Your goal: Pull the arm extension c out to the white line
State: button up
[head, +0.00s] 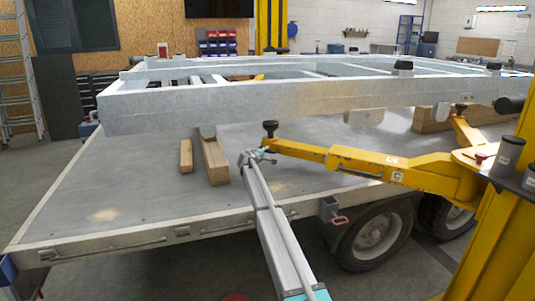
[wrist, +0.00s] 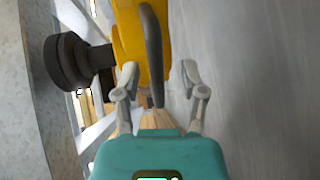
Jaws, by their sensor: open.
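The arm extension (head: 300,151) is a yellow bar reaching left out of a thicker yellow lift arm (head: 410,170), with a round black pad (head: 270,129) at its tip. In the wrist view the yellow bar (wrist: 128,35), the black pad (wrist: 68,60) and a dark curved handle (wrist: 152,45) show. My gripper (head: 262,156) is by the tip of the extension. In the wrist view my gripper (wrist: 160,74) is open, and the handle lies between its fingers in the picture; I cannot tell whether they touch it. I cannot make out the white line.
A grey metal frame (head: 250,103) lies above the lift arm, on wooden beams (head: 214,158) on a flat trailer deck (head: 130,190). A yellow post (head: 500,235) stands at the right. Trailer wheels (head: 375,235) are below the deck. Floor at the front left is clear.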

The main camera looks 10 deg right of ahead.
jog(key=f+v, duration=0.2)
jog(key=v, duration=0.9)
jog(key=shift+s+a+f, duration=0.15)
jog(key=shift+s+a, duration=0.05)
jog(key=shift+s, duration=0.05)
